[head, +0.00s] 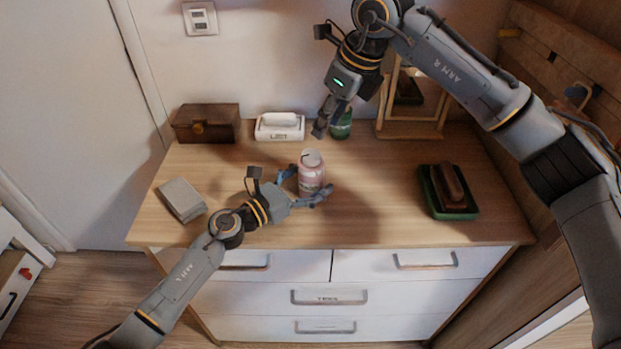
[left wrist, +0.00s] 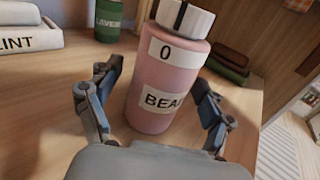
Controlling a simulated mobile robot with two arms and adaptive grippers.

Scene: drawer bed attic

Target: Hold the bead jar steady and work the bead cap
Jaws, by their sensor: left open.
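The pink bead jar (head: 312,180) stands upright on the dresser top, with a white cap (head: 311,157) on it. In the left wrist view the jar (left wrist: 166,85) carries a label starting "BEA" and a "0" label under the cap (left wrist: 185,17), which has a dark mark. My left gripper (head: 308,184) is open, with its fingers on either side of the jar; gaps show between fingers and jar in the left wrist view. My right gripper (head: 325,118) hangs above and behind the jar, clear of the cap; its finger opening is unclear.
Behind stand a green container (head: 342,127), a white lint box (head: 280,127), a brown chest (head: 206,124) and a framed mirror (head: 411,131). A grey book (head: 181,199) lies left. A green tray (head: 428,190) with a brown brush lies right. The front of the dresser top (head: 370,228) is clear.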

